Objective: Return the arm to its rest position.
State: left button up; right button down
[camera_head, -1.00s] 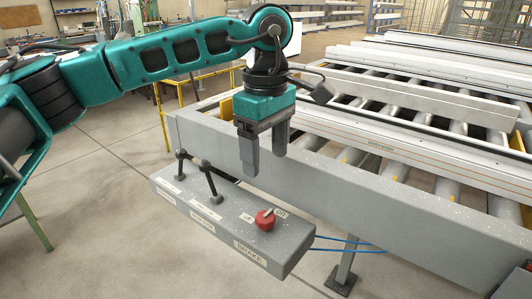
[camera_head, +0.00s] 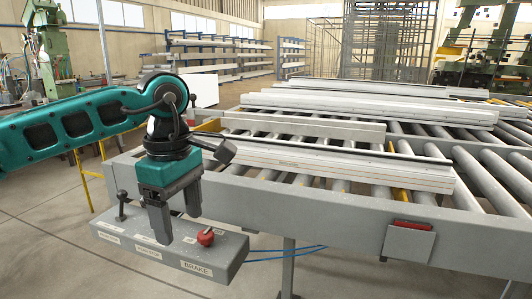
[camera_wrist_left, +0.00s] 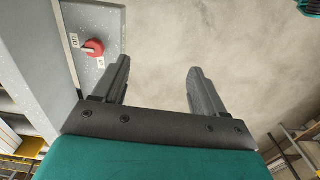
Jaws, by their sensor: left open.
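My left arm (camera_head: 75,122) is teal and comes in from the left in the head view. Its left gripper (camera_head: 178,225) points down, open and empty, in front of the grey control box (camera_head: 215,257). In the left wrist view the two fingers (camera_wrist_left: 158,85) stand wide apart with only bare floor between them. The red knob (camera_head: 206,237) on the box is just right of the fingers in the head view; it also shows in the left wrist view (camera_wrist_left: 94,47), left of the fingers and apart from them. My right gripper is not in view.
A lever (camera_head: 122,204) stands on the box's left part; the gripper hides part of the box top. Behind is a roller table (camera_head: 330,215) bearing long pale profiles (camera_head: 330,163). A yellow rail (camera_head: 88,180) stands behind the arm. Floor at the lower left is clear.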

pick_arm(q)
jog(key=s+d+f+g+h, duration=0.3)
jog(key=s+d+f+h, duration=0.2)
jog(key=d, duration=0.5)
jog(key=s+d+r+n+g+h, duration=0.25)
jog(key=s+d+n+h, duration=0.45)
jog(key=d+h, duration=0.45)
jog(key=w+a+f+n+t+h+p, duration=0.1)
jog(key=w+a+n+t+h, duration=0.15)
jog(key=n+t, duration=0.7)
jog(key=w+a+n+t+h+p, duration=0.15)
jog(key=w+n+t, duration=0.35)
jog(key=n, duration=0.7)
jog(key=a+f+n+t+y, duration=0.85)
jog(key=f+n, duration=0.25)
jog(key=n, duration=0.4)
jog(key=s+a+f+n+g+y, duration=0.3)
jog(key=s+a+f+n+y, duration=0.2)
jog(key=f, duration=0.5)
jog(key=s+a+f+n+g+y, duration=0.3)
jog(key=s+a+f+n+y, duration=0.2)
jog(key=f, duration=0.5)
jog(key=s+a+n, duration=0.2)
jog(key=s, duration=0.1)
jog(key=shift+a+g, duration=0.35)
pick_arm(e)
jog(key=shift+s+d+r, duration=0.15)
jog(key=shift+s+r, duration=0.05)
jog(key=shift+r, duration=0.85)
